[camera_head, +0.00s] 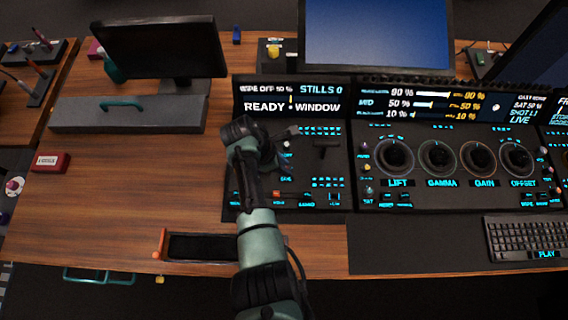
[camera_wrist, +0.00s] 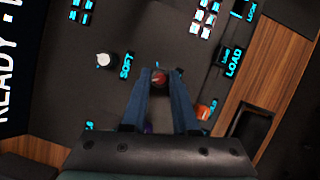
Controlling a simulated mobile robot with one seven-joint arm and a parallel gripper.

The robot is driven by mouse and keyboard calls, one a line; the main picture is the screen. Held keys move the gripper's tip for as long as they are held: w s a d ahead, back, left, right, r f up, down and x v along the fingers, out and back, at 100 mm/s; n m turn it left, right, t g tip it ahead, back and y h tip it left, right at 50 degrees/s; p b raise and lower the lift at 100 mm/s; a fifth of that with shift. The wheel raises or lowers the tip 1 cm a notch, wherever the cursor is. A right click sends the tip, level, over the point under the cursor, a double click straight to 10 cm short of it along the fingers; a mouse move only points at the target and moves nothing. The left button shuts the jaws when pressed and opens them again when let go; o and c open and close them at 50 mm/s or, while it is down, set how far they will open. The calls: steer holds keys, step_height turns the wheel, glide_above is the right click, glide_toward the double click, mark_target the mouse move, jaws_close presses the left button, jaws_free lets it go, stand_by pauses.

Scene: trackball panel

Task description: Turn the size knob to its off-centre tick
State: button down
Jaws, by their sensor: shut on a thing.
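A small round knob with a dull red top (camera_wrist: 159,78) stands on the dark panel in the wrist view, to the right of the SOFT label. I take it for the size knob; its label and tick marks are not readable there. My gripper (camera_wrist: 160,80) points at the panel, with its two blue-grey fingers closed in on the knob from both sides. In the head view my gripper (camera_head: 277,170) is low over the left panel section, and the dark wrist hides part of it. The knob's pointer direction cannot be made out.
A pale knob (camera_wrist: 105,59) stands beside the SOFT label. An orange button (camera_wrist: 203,111) sits close to the right finger. A purple cap (camera_wrist: 148,128) shows between the fingers.

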steer(key=shift+m+b, duration=0.3)
steer(key=shift+m, duration=0.1)
steer(key=m+g+b, duration=0.1)
steer(key=m+b, duration=0.1)
steer(key=m, duration=0.1)
steer(key=shift+w+f+m+g+b, duration=0.2)
steer(key=shift+m+g+b, duration=0.1)
steer(key=shift+g, duration=0.1)
steer(key=m+b, duration=0.1)
steer(key=m, duration=0.1)
steer(key=m+g+b, duration=0.1)
steer(key=m+b, duration=0.1)
steer(key=shift+w+m+g, duration=0.1)
steer(key=shift+m+g, duration=0.2)
steer(key=m+b, duration=0.1)
steer(key=m, duration=0.1)
steer(key=m+g+y+b, duration=0.1)
steer(key=m+b, duration=0.1)
steer(key=shift+d+m+y, duration=0.1)
steer(key=shift+m+y, duration=0.2)
steer(key=shift+w+d+r+m+g+y+b, duration=0.1)
steer(key=shift+m+g+y+b, duration=0.2)
steer(key=shift+m+b, duration=0.5)
steer(key=shift+r+m+g+y+b, duration=0.1)
steer(key=shift+m+g+y+b, duration=0.25)
steer(key=shift+m, duration=0.85)
steer(key=c, duration=0.7)
jaws_free()
